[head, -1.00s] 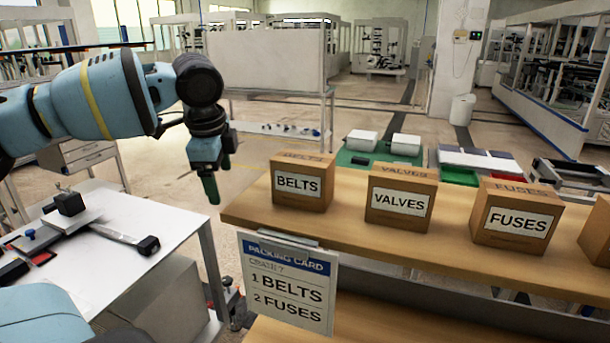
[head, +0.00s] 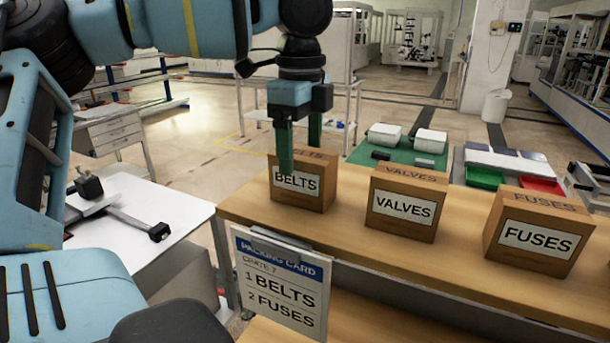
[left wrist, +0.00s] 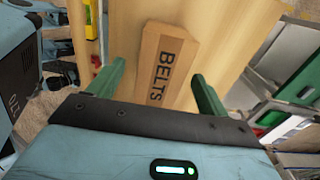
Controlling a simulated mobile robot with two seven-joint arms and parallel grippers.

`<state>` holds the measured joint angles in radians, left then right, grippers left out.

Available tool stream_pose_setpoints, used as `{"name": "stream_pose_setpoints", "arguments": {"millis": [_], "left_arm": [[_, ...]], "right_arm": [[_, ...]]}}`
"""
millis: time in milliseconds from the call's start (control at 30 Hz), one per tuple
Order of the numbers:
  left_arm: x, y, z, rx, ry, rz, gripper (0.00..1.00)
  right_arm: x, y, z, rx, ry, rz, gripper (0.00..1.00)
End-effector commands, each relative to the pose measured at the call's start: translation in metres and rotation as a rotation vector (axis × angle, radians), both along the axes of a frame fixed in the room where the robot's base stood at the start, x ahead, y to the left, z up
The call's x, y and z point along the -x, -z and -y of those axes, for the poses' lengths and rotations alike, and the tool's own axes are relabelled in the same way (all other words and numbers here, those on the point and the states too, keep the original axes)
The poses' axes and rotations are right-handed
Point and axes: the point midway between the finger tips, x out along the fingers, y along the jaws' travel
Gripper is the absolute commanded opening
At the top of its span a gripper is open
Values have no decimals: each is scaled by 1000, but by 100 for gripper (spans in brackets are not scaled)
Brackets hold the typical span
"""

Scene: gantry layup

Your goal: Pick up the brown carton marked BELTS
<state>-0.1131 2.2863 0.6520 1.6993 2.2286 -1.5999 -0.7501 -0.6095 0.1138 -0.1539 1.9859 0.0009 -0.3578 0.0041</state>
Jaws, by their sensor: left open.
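The brown carton marked BELTS (head: 303,190) stands upright at the left end of the wooden shelf in the head view. My left gripper (head: 301,160) points down over it, and its near green finger overlaps the carton's labelled front in the picture. In the left wrist view the carton (left wrist: 167,62) shows its top, with BELTS printed on it, between and beyond the two green fingers of the open left gripper (left wrist: 157,88). I see no finger closed on the carton. My right gripper is not in view.
The VALVES carton (head: 402,206) and the FUSES carton (head: 537,235) stand in a row to the right on the shelf (head: 460,240). A packing card (head: 280,285) hangs at the shelf's front. A white table (head: 130,230) stands at the left.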

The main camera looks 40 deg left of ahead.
Motion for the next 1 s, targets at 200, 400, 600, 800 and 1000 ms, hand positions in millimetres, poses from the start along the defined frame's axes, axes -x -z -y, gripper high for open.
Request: {"name": "stream_pose_setpoints", "arguments": {"millis": [200,400,600,800,1000], "left_arm": [[0,14,0,1,-1,0,78],[1,28,1,0,1,-1,78],[0,56,2,1,-1,0,78],[-1,66,2,1,-1,1,78],[-1,66,2,1,-1,1,73]], "right_arm": [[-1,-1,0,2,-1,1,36],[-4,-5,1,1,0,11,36],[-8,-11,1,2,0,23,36],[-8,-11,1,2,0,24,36],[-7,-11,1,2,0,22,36]]}}
